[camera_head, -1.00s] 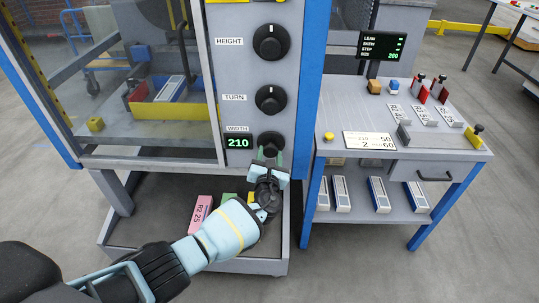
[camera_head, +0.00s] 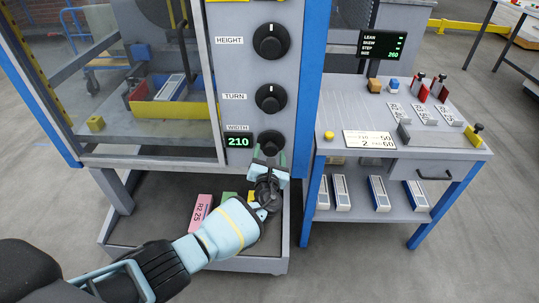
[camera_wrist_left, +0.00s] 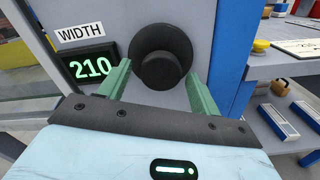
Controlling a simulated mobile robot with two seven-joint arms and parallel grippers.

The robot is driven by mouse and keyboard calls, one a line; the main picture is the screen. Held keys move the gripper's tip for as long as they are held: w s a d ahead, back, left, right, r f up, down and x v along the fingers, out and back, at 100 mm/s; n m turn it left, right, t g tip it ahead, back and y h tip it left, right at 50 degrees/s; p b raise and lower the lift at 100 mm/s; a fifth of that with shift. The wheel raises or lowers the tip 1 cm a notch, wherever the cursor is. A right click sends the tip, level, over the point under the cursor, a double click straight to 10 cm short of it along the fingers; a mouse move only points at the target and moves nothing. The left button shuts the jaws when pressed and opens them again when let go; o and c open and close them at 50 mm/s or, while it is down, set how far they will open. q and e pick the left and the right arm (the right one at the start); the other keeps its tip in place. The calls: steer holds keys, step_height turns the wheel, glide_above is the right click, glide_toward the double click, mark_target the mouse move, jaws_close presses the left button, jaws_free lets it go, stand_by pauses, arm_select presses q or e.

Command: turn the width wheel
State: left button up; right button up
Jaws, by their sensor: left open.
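The width wheel (camera_head: 271,143) is a black round knob on the grey machine panel, beside a green display (camera_head: 239,142) reading 210 under a WIDTH label. In the left wrist view the wheel (camera_wrist_left: 161,60) sits ahead, between two green fingers. My left gripper (camera_head: 269,158) is just below the wheel in the head view. In the left wrist view the gripper (camera_wrist_left: 160,88) is open, its fingertips on either side of the lower knob with gaps showing. My right gripper is not in view.
The TURN knob (camera_head: 271,98) and HEIGHT knob (camera_head: 271,41) are above on the same panel. A blue post (camera_head: 312,80) stands right of it. A side table (camera_head: 365,115) with levers and a screen (camera_head: 382,46) is to the right. A tray with a pink block (camera_head: 201,212) lies below.

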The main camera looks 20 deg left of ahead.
arm_select(q)
steer(key=p+v, duration=0.2)
steer(key=v, duration=0.5)
steer(key=shift+s, duration=0.35)
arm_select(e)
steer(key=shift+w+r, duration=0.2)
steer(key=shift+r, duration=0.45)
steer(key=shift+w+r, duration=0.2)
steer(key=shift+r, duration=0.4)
arm_select(q)
steer(key=shift+d, duration=0.1)
